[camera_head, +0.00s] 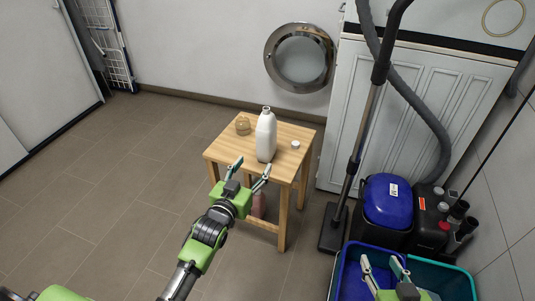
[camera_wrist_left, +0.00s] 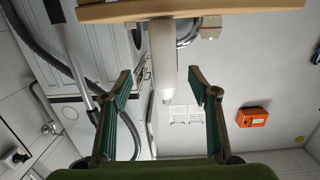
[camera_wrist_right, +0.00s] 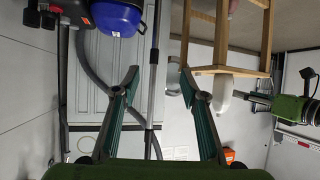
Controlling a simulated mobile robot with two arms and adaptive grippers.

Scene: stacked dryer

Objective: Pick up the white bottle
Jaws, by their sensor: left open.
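The white bottle (camera_head: 265,136) stands upright on a small wooden table (camera_head: 228,152). In the left wrist view, which looks upside down, the bottle (camera_wrist_left: 163,60) shows between the two fingers, beyond their tips. My left gripper (camera_head: 254,167) is open and empty, at the near edge of the table just in front of the bottle. My right gripper (camera_head: 384,263) is open and empty, low at the right above a blue bin. In the right wrist view the bottle (camera_wrist_right: 222,92) shows to the right of the right gripper (camera_wrist_right: 157,80).
On the table are a small brownish item (camera_head: 243,126) and a small white item (camera_head: 295,145). A reddish bottle (camera_head: 258,204) is under it. A vacuum hose and pole (camera_head: 362,135), a blue-lidded container (camera_head: 388,200) and blue bin (camera_head: 347,278) crowd the right. Floor at left is clear.

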